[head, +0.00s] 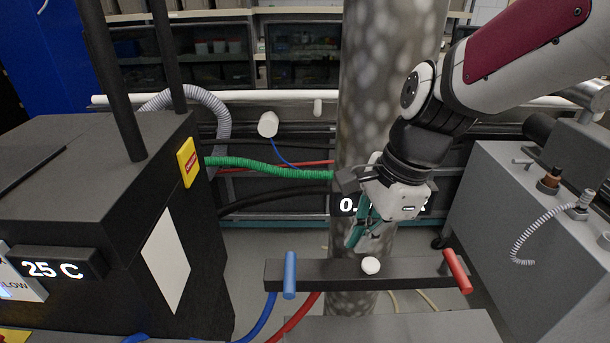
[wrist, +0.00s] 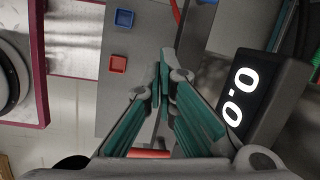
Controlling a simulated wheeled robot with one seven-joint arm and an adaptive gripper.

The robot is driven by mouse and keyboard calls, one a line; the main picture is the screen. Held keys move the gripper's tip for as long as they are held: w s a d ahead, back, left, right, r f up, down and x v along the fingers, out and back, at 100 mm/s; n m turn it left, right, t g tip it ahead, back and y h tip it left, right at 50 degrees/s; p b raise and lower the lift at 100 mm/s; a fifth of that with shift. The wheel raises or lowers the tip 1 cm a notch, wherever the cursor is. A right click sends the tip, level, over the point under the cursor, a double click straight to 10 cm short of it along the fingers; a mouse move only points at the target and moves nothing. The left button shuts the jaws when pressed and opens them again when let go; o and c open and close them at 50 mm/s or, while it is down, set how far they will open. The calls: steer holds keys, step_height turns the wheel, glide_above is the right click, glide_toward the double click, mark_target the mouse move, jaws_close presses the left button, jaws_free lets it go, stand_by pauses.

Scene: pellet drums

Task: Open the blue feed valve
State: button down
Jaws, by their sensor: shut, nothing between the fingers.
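The blue valve handle (head: 290,275) stands upright at the left end of a dark bar (head: 330,273) in the head view. A red handle (head: 457,270) sits tilted at the bar's right end, and a white knob (head: 371,265) lies between them. My gripper (head: 355,238) is above the bar, to the right of the blue handle and apart from it. Its teal fingers are shut and empty; they also show in the wrist view (wrist: 164,68). In the wrist view a small blue piece shows at the top edge; I cannot tell whether it is the blue handle.
A black display (wrist: 245,100) reading 0.0 is close beside my gripper, partly hidden in the head view. A thick mottled column (head: 385,70) rises behind. A dark cabinet (head: 110,190) marked 25 C stands left, a grey machine (head: 510,210) right. Blue and red hoses run below the bar.

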mark_target(290, 274)
steer(key=f+m, duration=0.1)
steer(key=w+f, duration=0.1)
steer(key=a+f+m+b, duration=0.1)
steer(key=f, duration=0.1)
steer(key=shift+w+m+g, duration=0.3)
steer(key=shift+w+g, duration=0.1)
steer(key=shift+a+f+b, duration=0.1)
steer(key=shift+a+f, duration=1)
steer(key=shift+f, duration=0.4)
steer(key=shift+a+f+b, duration=0.1)
steer(key=shift+a+f, duration=0.95)
steer(key=shift+f, duration=0.4)
steer(key=shift+a+f+b, duration=0.1)
steer(key=shift+a+f, duration=1)
steer(key=shift+f, duration=0.4)
steer(key=shift+s+a+m+p, duration=0.2)
steer(key=shift+m+p, duration=0.1)
steer(key=shift+p, duration=0.3)
